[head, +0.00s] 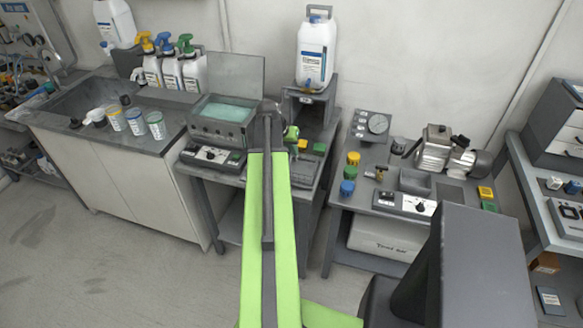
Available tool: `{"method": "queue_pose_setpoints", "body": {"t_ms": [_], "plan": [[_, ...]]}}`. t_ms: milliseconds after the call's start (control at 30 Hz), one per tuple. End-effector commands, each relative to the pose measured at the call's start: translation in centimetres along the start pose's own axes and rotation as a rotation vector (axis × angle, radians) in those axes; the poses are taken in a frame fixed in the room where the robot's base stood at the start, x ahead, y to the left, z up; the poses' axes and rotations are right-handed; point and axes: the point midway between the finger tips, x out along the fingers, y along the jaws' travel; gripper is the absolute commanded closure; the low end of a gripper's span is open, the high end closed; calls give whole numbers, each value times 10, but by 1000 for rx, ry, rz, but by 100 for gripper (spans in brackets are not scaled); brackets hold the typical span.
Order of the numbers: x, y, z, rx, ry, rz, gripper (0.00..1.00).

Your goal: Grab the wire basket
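I cannot make out a wire basket for certain. A grey open tank (194,124) with pale teal liquid stands on the middle bench, left of my arm's far end. Any basket inside it is too small to tell. My green arm reaches forward from the bottom of the head view to this bench. A small green part at its far end, which seems to be my gripper (291,134), is right of the tank and apart from it. Its fingers are too small and partly hidden, so I cannot tell whether they are open or shut.
A control box (212,157) sits in front of the tank. A white canister (316,52) stands on a grey stand behind my arm. Spray bottles (193,70) and several cups line the sink counter (75,125) at left. A compressor (440,150) stands on the right bench.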

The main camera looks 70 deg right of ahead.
Motion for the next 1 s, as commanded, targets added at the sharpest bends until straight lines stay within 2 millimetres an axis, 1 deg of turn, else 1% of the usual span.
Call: {"method": "queue_pose_setpoints", "body": {"t_ms": [33,100,1000], "plan": [[0,0,0,0,0,0,92],[0,0,0,0,0,0,100],[0,1,0,1,-1,1,100]]}}
